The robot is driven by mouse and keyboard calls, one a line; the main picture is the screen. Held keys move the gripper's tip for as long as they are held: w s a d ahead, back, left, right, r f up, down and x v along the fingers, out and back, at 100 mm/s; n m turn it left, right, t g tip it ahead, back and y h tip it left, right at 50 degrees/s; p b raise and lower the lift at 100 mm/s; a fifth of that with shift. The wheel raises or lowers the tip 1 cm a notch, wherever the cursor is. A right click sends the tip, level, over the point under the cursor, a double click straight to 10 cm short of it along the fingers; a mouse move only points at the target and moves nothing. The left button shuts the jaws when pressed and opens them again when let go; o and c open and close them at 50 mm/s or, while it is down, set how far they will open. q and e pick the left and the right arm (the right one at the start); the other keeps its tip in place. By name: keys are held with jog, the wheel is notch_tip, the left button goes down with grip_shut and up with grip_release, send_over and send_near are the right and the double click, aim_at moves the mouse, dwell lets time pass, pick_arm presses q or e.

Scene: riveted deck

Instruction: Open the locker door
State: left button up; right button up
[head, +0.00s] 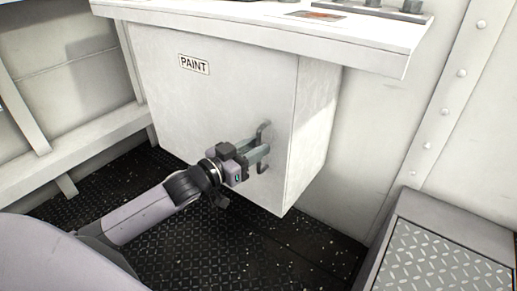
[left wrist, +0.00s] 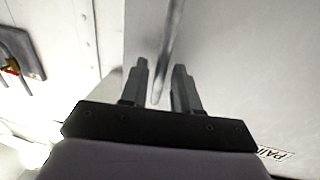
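The white locker door (head: 215,110), labelled PAINT (head: 194,64), looks shut, flush with the locker front. A dark upright bar handle (head: 263,127) is at its right side, partly hidden by my fingers. My left gripper (head: 264,152) is at the handle, its fingers pointing at the door. In the left wrist view, the two fingers of my left gripper (left wrist: 161,68) are apart, with the grey handle bar (left wrist: 172,45) between them. Gaps show beside the bar, so the fingers do not look closed on it. My right gripper is not in view.
A white countertop (head: 300,32) juts out above the locker. A grey box with a tread-plate top (head: 440,262) stands at the lower right. A white wall ledge (head: 85,150) runs along the left.

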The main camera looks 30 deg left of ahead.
pick_arm(q)
jog(key=shift+w+d, duration=0.25)
jog(key=shift+w, duration=0.45)
grip_shut()
jog(key=shift+s, duration=0.1)
